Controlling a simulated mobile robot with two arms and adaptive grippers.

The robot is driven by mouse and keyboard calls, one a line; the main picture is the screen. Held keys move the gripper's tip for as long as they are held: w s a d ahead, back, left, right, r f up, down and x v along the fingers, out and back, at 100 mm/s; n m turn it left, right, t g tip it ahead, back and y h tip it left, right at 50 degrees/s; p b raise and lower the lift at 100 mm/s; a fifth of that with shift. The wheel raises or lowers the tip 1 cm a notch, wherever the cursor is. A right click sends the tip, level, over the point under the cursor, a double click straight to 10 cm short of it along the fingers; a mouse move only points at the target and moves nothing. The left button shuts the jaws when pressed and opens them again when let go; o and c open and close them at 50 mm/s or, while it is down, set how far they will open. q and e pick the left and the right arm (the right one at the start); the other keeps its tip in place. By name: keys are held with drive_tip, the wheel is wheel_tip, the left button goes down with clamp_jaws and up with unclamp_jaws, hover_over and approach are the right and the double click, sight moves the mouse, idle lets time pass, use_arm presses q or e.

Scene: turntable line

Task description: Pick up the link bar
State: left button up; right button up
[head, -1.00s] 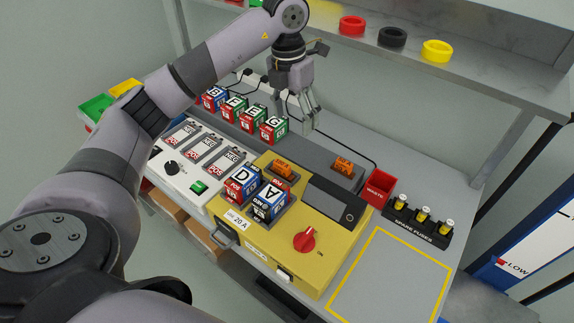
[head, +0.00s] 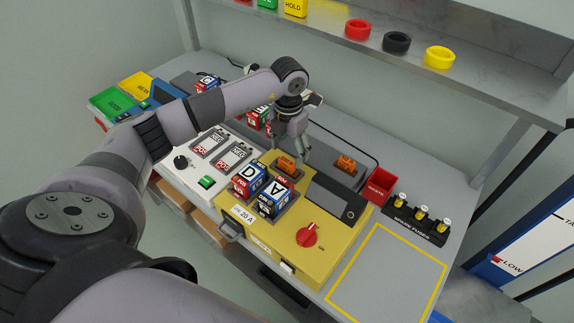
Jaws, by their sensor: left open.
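My left gripper (head: 292,157) points down, open and empty, with its fingertips close above or around a small orange piece (head: 286,166) at the back of the yellow unit (head: 268,238). Whether they touch it, I cannot tell. A second similar orange piece (head: 346,164) lies on the grey surface to the right. Either orange piece may be the link bar; its label is too small to read. Blocks marked D (head: 249,180) and A (head: 274,197) sit in the yellow unit just in front of the gripper. My right gripper is not in view.
A red waste bin (head: 378,188) and a black spare-fuse holder (head: 414,226) stand to the right. A yellow-outlined area (head: 388,275) is empty. Above is a shelf (head: 470,85) with coloured rings. My left arm hides part of the lettered blocks.

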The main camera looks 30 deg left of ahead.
sight(287, 161)
use_arm(q)
drive_tip(key=f, duration=0.1)
drive_tip(key=f+p, duration=0.1)
drive_tip(key=f, duration=0.2)
drive_tip(key=shift+s+f, duration=0.1)
drive_tip(key=shift+s, duration=0.15)
drive_tip(key=shift+c, duration=0.4)
drive_tip(key=c, duration=1.4)
drive_tip(key=shift+a, duration=0.1)
